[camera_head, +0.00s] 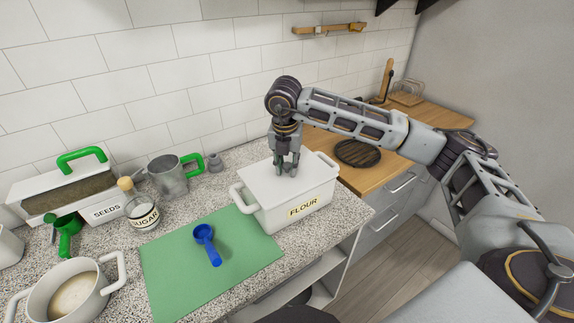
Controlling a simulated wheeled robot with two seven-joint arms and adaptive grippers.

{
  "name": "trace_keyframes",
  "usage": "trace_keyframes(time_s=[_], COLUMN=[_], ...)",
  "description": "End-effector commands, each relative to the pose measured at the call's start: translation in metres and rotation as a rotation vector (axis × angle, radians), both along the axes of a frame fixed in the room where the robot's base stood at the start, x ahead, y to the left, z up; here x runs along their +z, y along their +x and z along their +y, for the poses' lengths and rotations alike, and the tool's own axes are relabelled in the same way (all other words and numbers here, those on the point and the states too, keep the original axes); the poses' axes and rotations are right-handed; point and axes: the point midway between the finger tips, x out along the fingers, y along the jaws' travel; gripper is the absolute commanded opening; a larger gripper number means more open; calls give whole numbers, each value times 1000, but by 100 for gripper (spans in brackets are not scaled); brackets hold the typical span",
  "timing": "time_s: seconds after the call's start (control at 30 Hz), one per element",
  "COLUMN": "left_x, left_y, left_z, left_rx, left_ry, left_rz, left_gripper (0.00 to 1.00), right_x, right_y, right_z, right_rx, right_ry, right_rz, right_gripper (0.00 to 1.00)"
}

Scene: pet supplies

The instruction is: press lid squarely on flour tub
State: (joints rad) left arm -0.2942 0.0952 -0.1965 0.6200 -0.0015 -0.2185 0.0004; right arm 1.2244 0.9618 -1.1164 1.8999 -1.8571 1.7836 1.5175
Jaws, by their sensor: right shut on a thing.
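The white flour tub (300,212) stands on the speckled counter at the back right corner of the green mat, its FLOUR label facing front. A white lid (262,174) lies over its top. From this angle I cannot tell whether the lid is seated evenly all round. My right gripper (286,172) reaches down onto the middle of the lid, shut on it, most likely at a handle that the fingers hide. My left gripper is not in view.
A blue scoop (207,244) lies on the green mat (168,272). A sugar jar (140,212), a metal cup (172,178), a seeds tub (70,190) and a white pot (75,292) stand to the left. A wooden counter (400,125) lies behind right.

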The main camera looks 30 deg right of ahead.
Motion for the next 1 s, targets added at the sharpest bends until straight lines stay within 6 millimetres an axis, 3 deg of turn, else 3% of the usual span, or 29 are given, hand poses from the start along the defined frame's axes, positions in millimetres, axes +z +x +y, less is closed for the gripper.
trace_keyframes(time_s=[0.3,0.33,0.5,0.77,0.9,1.0], left_x=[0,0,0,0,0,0], left_y=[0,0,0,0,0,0], left_z=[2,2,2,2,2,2], left_rx=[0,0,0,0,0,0], left_ry=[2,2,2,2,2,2], left_rz=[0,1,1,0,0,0], left_gripper=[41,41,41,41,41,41], right_x=[1,1,1,0,0,0], right_y=[0,0,0,0,0,0], right_z=[0,0,0,0,0,0], right_rx=[0,0,0,0,0,0], right_ry=[0,0,0,-1,-1,-1], right_rz=[0,0,0,1,1,1], right_gripper=[0,27,49,52,70,73])
